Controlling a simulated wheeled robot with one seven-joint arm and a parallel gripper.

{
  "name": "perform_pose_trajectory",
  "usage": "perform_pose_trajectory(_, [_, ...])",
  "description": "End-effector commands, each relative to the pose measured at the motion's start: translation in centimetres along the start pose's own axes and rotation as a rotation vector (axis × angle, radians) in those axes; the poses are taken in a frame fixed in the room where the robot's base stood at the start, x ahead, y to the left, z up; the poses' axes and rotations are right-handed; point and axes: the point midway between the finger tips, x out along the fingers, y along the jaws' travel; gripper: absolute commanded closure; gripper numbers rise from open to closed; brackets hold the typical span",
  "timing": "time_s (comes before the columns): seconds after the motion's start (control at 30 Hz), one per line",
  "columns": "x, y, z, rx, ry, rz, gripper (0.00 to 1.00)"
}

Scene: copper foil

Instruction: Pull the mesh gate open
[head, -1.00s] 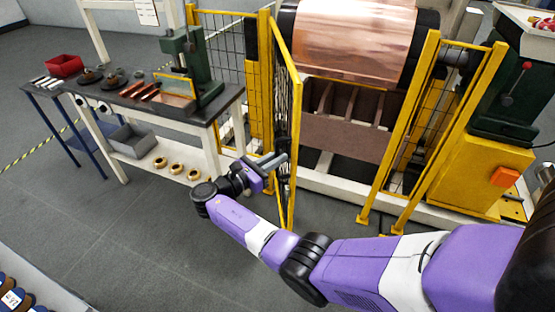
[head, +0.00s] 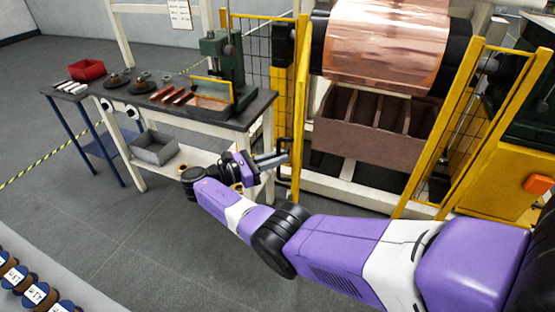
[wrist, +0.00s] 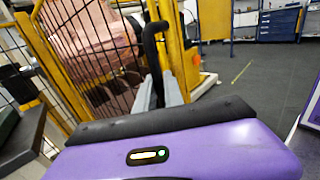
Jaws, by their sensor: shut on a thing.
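The mesh gate (head: 300,110) has a yellow frame and shows almost edge-on in the head view, standing out from the left side of the opening in front of the copper roll. Its dark mesh shows broadly in the wrist view (wrist: 88,45). A black bar handle (wrist: 152,48) is on the gate's yellow frame. My gripper (head: 276,160) is shut on this handle; its grey fingers (wrist: 160,94) reach the handle's lower part in the wrist view. The exact contact is partly hidden behind the fingers.
A workbench (head: 232,125) with a green press (head: 225,70) stands close to the left of the gate. A grey bin (head: 154,148) is on its lower shelf. The copper roll (head: 385,45) and a yellow guard frame (head: 440,130) are at right.

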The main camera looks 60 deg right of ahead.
Motion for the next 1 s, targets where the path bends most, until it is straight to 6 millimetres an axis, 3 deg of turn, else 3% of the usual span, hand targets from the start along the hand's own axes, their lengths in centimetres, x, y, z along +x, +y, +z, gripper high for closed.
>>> perform_pose_trajectory(0.17, [0.2, 0.2, 0.0, 0.000, 0.004, 0.003, 1.00])
perform_pose_trajectory(0.2, [0.2, 0.2, 0.0, 0.000, 0.003, 0.003, 0.80])
perform_pose_trajectory(0.3, [0.2, 0.1, 0.0, 0.000, 0.003, 0.002, 0.66])
perform_pose_trajectory(0.63, [-0.8, 0.2, -0.1, 0.001, 0.001, 0.005, 0.66])
perform_pose_trajectory(1.0, [-6.4, 0.2, -0.1, 0.001, 0.002, 0.003, 0.66])
